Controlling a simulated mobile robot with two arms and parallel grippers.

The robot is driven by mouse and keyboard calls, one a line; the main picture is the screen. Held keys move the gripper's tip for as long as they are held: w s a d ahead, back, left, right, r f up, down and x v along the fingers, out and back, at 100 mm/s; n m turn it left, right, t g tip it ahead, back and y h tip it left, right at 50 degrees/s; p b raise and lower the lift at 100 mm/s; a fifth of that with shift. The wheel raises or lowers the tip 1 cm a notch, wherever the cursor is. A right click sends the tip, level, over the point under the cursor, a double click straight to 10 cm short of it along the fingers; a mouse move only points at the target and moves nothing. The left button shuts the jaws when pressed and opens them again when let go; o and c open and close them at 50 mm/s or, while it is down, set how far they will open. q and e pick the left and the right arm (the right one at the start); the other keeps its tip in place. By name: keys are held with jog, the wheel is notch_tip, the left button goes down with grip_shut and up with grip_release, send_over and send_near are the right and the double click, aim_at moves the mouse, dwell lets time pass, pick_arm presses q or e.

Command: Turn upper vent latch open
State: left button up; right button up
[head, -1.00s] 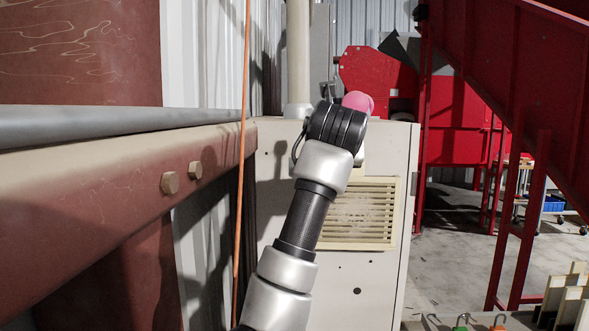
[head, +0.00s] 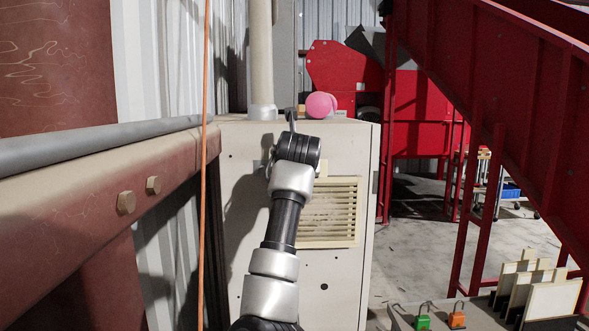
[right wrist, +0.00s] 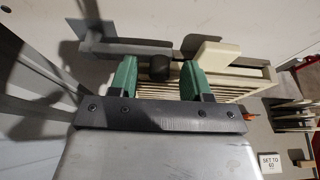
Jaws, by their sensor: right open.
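The pale cabinet (head: 345,280) carries a louvred vent (head: 340,222) in the head view. Its cream louvres (right wrist: 232,92) also show in the right wrist view. A dark rounded knob (right wrist: 160,68) stands by the vent's upper edge, next to a grey bar (right wrist: 115,48); I cannot tell whether they are joined. A cream block (right wrist: 213,60) stands to the right. My right gripper (right wrist: 161,78) has its green fingers apart, with the knob between them; contact is unclear. In the head view my arm hides the vent's left part. My left gripper is out of view.
A pink ball (head: 320,105) shows at the cabinet top beside a pale pipe (head: 261,60). A rusty beam (head: 90,195) and an orange cable (head: 204,180) are on the left. A red sloping frame (head: 490,70) is on the right. Green and orange padlocks (head: 457,319) lie low right.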

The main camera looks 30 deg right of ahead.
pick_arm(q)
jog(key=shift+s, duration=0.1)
pick_arm(e)
jog(key=c, duration=0.4)
grip_shut()
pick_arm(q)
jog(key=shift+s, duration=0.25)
pick_arm(e)
jog(key=shift+r, duration=0.1)
pick_arm(q)
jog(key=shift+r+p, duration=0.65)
jog(key=shift+p, duration=0.05)
pick_arm(e)
jog(key=shift+w+a+r+n+g+h, duration=0.25)
jog(key=shift+r+n+h, duration=0.25)
jog(key=shift+r+n, duration=0.25)
jog(key=shift+w+a+r+n+g+h, duration=0.15)
jog(key=shift+a+r+n+h, duration=0.15)
jog(key=shift+r+n+h, duration=0.45)
jog(key=shift+w+a+r+n+g+h, duration=0.1)
jog(key=shift+a+r+n+g+h, duration=0.15)
jog(key=shift+r+n, duration=0.5)
jog(key=shift+f+n, duration=0.15)
jog(key=shift+n, duration=0.1)
